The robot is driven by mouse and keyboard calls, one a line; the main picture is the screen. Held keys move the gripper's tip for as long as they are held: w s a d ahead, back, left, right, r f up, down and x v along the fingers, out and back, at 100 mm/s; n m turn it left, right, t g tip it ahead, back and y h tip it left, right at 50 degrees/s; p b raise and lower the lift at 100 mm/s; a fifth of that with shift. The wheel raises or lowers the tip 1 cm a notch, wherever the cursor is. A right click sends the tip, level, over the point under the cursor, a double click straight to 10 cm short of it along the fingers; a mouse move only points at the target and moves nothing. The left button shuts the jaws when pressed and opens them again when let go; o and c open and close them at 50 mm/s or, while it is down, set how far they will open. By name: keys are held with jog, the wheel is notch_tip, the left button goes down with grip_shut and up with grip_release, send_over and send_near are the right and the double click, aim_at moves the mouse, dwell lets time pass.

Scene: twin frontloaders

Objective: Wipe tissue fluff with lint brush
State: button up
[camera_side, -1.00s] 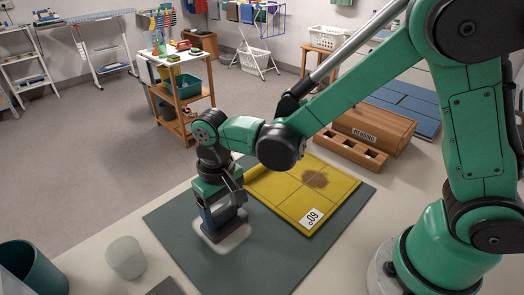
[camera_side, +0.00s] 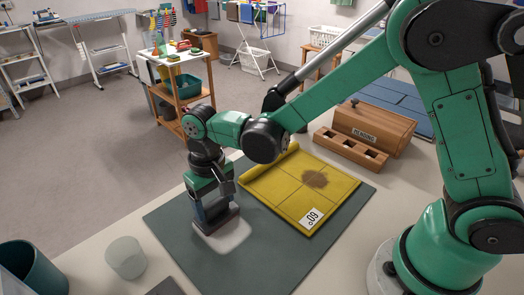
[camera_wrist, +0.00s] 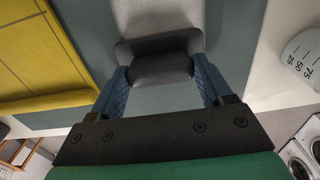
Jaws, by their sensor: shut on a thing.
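My gripper (camera_side: 213,212) is shut on a dark grey brush (camera_wrist: 160,66), a block with a flat pad, held between the blue fingers. The brush points down at the front left part of the dark grey-green mat (camera_side: 270,262). A pale, soft-edged patch (camera_side: 233,237), which looks like tissue fluff, lies on the mat around and in front of the brush. It also shows beyond the brush in the wrist view (camera_wrist: 160,14). I cannot tell whether the pad touches the mat. A yellow cloth (camera_side: 285,195) with a brown stain (camera_side: 315,179) lies behind and right of the brush.
A wooden box marked PENDING (camera_side: 374,130) and a slotted wooden block (camera_side: 350,149) stand behind the mat. A frosted cup (camera_side: 125,258) and a dark teal bin (camera_side: 32,270) stand at front left. The mat's front right is clear.

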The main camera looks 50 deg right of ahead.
jog(key=shift+s, duration=3.5)
jog(key=shift+s+a+r, duration=0.1)
jog(key=shift+s, duration=0.2)
jog(key=shift+a, duration=0.4)
jog(key=shift+w+a, duration=0.2)
jog(key=shift+w, duration=5.3)
jog(key=shift+s, duration=5.5)
notch_tip(320, 180, up, 8)
jog(key=shift+d, duration=0.15)
